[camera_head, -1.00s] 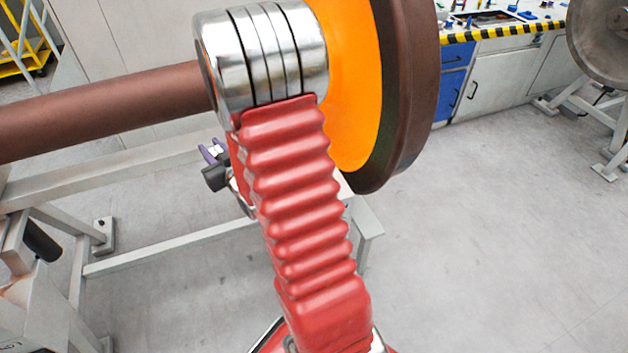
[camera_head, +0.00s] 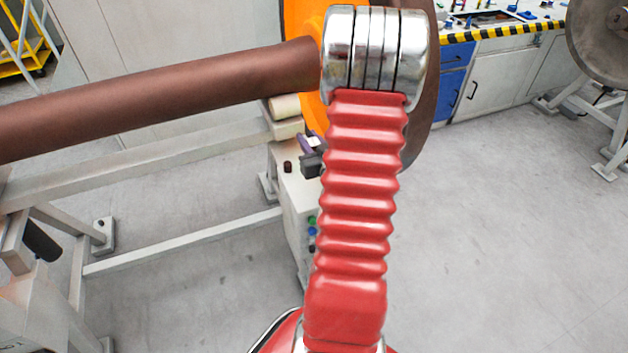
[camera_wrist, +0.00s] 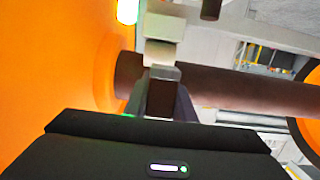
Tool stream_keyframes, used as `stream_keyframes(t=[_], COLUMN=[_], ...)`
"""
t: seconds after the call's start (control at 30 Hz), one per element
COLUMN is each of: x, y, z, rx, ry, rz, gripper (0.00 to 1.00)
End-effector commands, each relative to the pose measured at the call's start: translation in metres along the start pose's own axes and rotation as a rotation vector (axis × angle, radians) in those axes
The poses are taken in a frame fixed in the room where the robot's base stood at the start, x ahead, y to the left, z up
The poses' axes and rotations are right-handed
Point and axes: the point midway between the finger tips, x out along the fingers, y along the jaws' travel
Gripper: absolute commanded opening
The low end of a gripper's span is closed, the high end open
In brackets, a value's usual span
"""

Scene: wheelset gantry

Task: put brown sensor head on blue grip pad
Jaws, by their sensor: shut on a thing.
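My gripper (camera_wrist: 160,105) is shut on a small dark brown block with a grey end face, which I take for the brown sensor head (camera_wrist: 160,98). In the head view my gripper (camera_head: 312,150) shows only in part, as purple and dark grey pieces left of my red arm sleeve. It is in front of a white box-shaped stand (camera_head: 298,190) under the wheelset. I cannot pick out the blue grip pad for certain in either view; a small blue spot (camera_head: 312,232) shows on the stand's side, partly beside my arm.
The brown axle (camera_head: 150,105) and the orange wheel (camera_head: 300,15) are close above and behind my gripper. A small dark brown cylinder (camera_head: 287,167) stands on the white stand. Grey frame rails (camera_head: 150,165) run at left.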

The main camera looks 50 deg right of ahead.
Motion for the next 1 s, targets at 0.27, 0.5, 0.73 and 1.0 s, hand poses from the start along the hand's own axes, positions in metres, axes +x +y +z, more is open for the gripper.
stream_keyframes(t=[0.27,0.5,0.73,1.0], x=[0.0,0.001,0.005,0.009], y=[0.001,0.001,0.0,0.0], z=[0.0,0.01,0.037,0.057], rx=[0.0,0.001,0.001,-0.001], ry=[0.001,-0.001,-0.002,0.0], rz=[0.001,0.0,0.0,0.0], gripper=[0.0,0.0,0.0,0.0])
